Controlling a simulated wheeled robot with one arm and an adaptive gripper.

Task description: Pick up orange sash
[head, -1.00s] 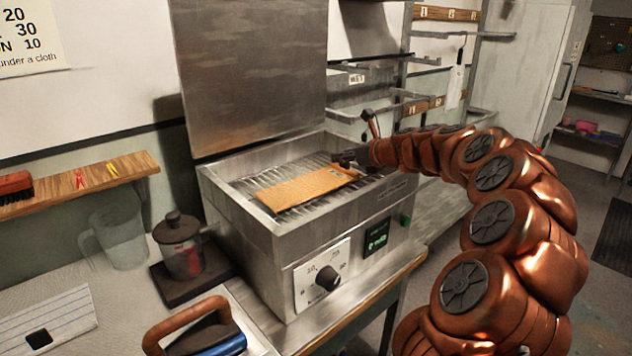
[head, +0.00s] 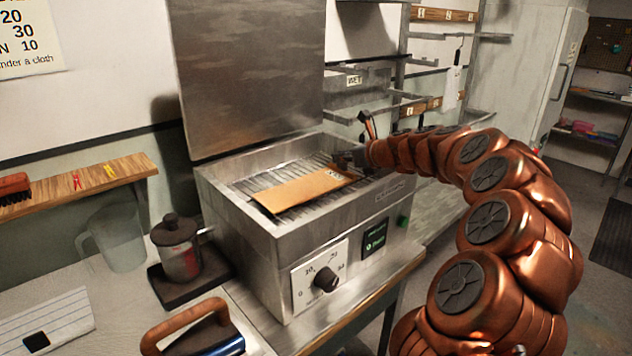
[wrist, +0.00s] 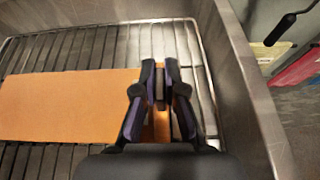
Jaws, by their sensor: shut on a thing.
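The orange sash (head: 300,189) is a flat, stiff-looking strip lying across the wire rack inside a steel bath (head: 245,222). In the wrist view the sash (wrist: 65,105) extends left from my gripper, with a narrow part showing between the fingers. My gripper (wrist: 161,90) is shut on the sash's right end. In the head view my gripper (head: 348,160) is small and dark at the bath's right side. I cannot tell whether the sash is clear of the rack or touching it.
The bath's steel walls surround the sash, and its raised lid (head: 250,75) stands behind. A dark jar (head: 180,248), a clear jug (head: 118,240) and a wooden-handled item (head: 190,325) stand left of the bath. A shelf rack (head: 430,65) stands behind my arm.

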